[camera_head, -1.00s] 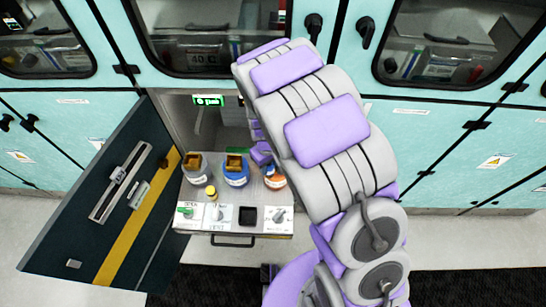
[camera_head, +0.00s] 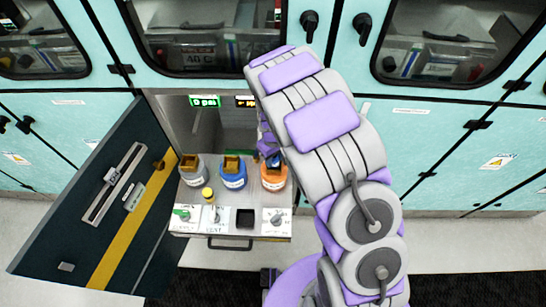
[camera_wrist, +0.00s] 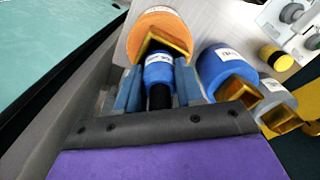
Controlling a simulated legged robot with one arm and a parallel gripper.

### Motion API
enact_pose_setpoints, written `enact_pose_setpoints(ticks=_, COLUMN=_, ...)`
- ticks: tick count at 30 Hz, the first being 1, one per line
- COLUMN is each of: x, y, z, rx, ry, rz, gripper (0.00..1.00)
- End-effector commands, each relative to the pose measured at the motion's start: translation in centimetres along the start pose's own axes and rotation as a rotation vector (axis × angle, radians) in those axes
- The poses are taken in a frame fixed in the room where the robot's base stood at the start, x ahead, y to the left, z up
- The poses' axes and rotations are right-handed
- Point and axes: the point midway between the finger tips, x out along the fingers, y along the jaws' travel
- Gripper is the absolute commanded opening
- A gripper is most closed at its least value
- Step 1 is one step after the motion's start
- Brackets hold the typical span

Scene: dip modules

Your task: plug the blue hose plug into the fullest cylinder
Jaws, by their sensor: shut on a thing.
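My gripper (camera_wrist: 158,80) is shut on the blue hose plug (camera_wrist: 158,68), with a black part below it between the fingers. The plug's front end is at the gold socket (camera_wrist: 176,40) of the orange cylinder (camera_wrist: 150,24); I cannot tell whether it is inserted. In the head view the orange cylinder (camera_head: 273,178) stands at the right of the shelf, with the plug (camera_head: 273,160) at its top, partly hidden by my arm. The blue cylinder (camera_head: 233,178) is in the middle and the grey cylinder (camera_head: 194,172) at the left. Both also have gold sockets.
A small yellow-capped item (camera_head: 208,196) stands before the cylinders. The shelf front (camera_head: 190,228) carries knobs and a black square recess (camera_head: 245,218). A green display (camera_head: 205,101) and an orange-red display (camera_head: 246,101) hang behind. An open dark door (camera_head: 95,200) is at left.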

Motion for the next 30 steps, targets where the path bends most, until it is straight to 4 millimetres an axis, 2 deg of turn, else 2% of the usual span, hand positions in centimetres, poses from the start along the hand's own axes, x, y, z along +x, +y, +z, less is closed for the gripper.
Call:
enact_pose_setpoints(ticks=1, x=0.0, y=0.0, z=0.0, rx=0.000, ry=0.000, rz=0.000, gripper=0.00)
enact_pose_setpoints(ticks=2, x=0.0, y=0.0, z=0.0, rx=0.000, ry=0.000, rz=0.000, gripper=0.39)
enact_pose_setpoints(ticks=9, x=0.0, y=-0.2, z=-0.2, rx=-0.001, ry=-0.002, rz=0.003, gripper=0.62)
enact_pose_setpoints(ticks=20, x=-0.4, y=-0.1, z=-0.1, rx=-0.001, ry=-0.001, rz=0.002, gripper=0.63)
enact_pose_setpoints(ticks=26, x=-2.6, y=0.0, z=-0.1, rx=0.000, ry=0.003, rz=0.002, gripper=0.63)
enact_pose_setpoints(ticks=30, x=-5.1, y=-0.1, z=-0.3, rx=-0.001, ry=0.004, rz=0.005, gripper=0.63)
